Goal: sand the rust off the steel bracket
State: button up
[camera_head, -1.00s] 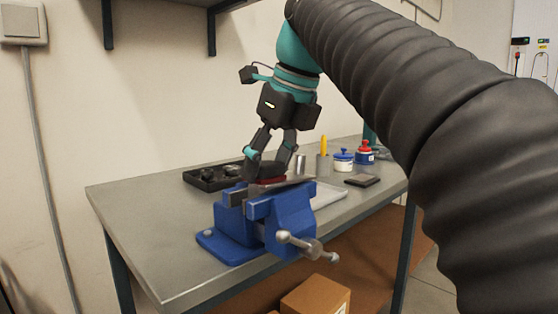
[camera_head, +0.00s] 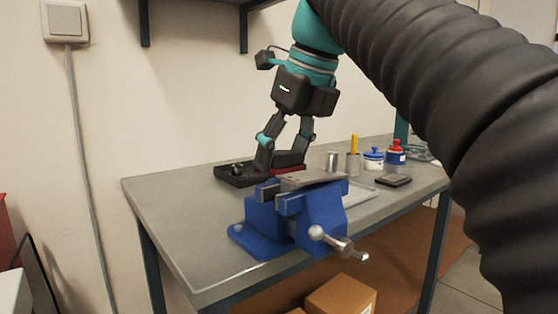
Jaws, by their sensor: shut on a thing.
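My gripper (camera_head: 284,156) points down behind the blue vise and is shut on a dark sanding block with a red underside (camera_head: 287,169). The steel bracket (camera_head: 312,179) is a flat grey-brown piece clamped across the jaws of the blue vise (camera_head: 268,222). The block shows just behind the bracket's far edge; I cannot tell whether they touch. The bracket's upper face shows mostly grey-brown, and any rust left on it is too small to make out. The bracket's lower part is hidden by the vise jaws.
The vise stands on the grey workbench (camera_head: 190,240). A black tray (camera_head: 226,179) of small dark parts lies behind it. The bench's left end is clear.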

jog(key=shift+d+r, duration=0.1)
jog(key=shift+r, duration=2.25)
